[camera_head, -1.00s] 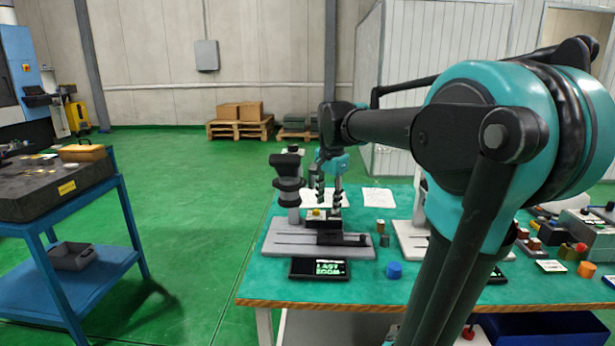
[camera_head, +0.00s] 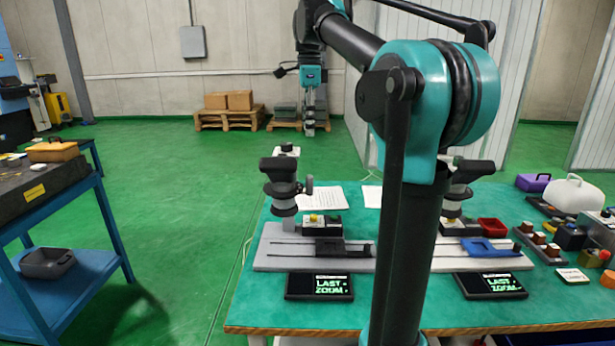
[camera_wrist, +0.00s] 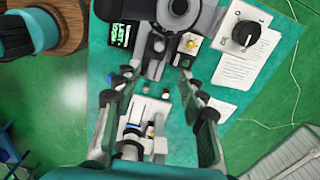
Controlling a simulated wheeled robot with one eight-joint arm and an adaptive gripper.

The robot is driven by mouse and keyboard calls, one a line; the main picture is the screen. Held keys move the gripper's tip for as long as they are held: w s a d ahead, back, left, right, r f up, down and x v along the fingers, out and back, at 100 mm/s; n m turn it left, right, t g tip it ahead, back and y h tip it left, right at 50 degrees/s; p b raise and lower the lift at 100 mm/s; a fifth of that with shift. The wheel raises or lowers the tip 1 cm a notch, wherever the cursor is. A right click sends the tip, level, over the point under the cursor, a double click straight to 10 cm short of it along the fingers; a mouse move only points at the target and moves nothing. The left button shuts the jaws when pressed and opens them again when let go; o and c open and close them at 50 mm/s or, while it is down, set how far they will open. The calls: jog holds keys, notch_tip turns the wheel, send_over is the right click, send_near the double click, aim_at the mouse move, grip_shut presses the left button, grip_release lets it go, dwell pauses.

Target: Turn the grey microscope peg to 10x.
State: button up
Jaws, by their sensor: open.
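The grey microscope (camera_head: 283,185) stands upright on a grey base (camera_head: 272,250) at the left of the green table. A short dark upright peg (camera_head: 309,186) sticks out at its right side. A white plate with a dark knob (camera_head: 287,148) shows behind its head; a marked knob also shows in the wrist view (camera_wrist: 246,34). I cannot read its setting. My gripper (camera_head: 310,130) is open and empty, raised well above and apart from the microscope. In the wrist view, the spread fingers (camera_wrist: 160,108) have the microscope beyond them. The small screen (camera_head: 319,286) reads "LAST ZOOM".
A second microscope (camera_head: 460,190) with a blue slide holder (camera_head: 490,247) stands to the right, partly behind my arm. Paper sheets (camera_head: 325,198) lie behind the grey one. A red tray (camera_head: 492,226) and several switch boxes fill the right side. A blue cart (camera_head: 60,230) stands left.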

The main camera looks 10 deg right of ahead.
aim_at(309, 192)
notch_tip(309, 192, down, 17)
jog(key=shift+f, duration=0.1)
dwell(0.4)
jog(key=shift+c, duration=0.3)
grip_shut()
